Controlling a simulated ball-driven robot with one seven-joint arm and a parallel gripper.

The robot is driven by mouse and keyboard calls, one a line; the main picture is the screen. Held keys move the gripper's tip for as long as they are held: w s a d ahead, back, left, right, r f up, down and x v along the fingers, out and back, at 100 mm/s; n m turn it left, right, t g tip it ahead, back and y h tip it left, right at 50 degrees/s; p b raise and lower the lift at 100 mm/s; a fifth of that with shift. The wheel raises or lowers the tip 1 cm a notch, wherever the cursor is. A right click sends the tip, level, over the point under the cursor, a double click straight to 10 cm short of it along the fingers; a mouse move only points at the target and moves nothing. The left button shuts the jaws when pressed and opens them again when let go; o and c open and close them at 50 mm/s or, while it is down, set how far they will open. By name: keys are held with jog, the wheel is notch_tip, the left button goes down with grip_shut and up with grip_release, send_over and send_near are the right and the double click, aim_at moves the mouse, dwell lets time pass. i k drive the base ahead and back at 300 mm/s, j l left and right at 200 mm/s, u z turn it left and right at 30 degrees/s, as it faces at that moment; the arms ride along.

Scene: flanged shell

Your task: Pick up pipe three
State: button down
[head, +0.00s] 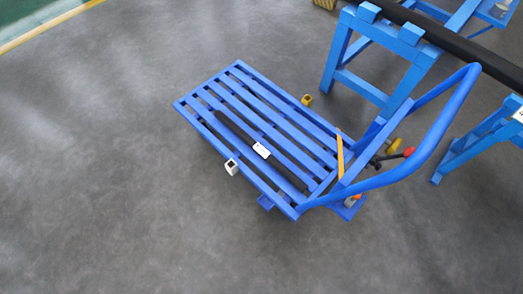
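A thin dark pipe (240,132) lies lengthwise on the slatted deck of a blue cart (280,94) in the head view. A white label (261,150) sits near its middle; its marking is too small to read. A thicker, longer black pipe (462,46) rests across blue stands at the upper right and runs out of the picture. I cannot tell from the labels which pipe is number three. My gripper is not in view.
The cart's curved blue handle (390,178) rises at its right end, beside a blue trestle stand (365,88). A red-tipped lever (408,152) is near the handle. Another blue stand (470,143) is at the right edge. Grey floor (110,190) left of the cart is clear.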

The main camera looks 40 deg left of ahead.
aim_at(300, 185)
jog(key=i+j, duration=0.1)
jog(key=j, duration=0.55)
jog(key=i+j, duration=0.1)
jog(key=j, duration=1.25)
jog(key=i+j, duration=0.15)
jog(key=j, duration=0.55)
jog(key=i+j, duration=0.1)
jog(key=j, duration=0.55)
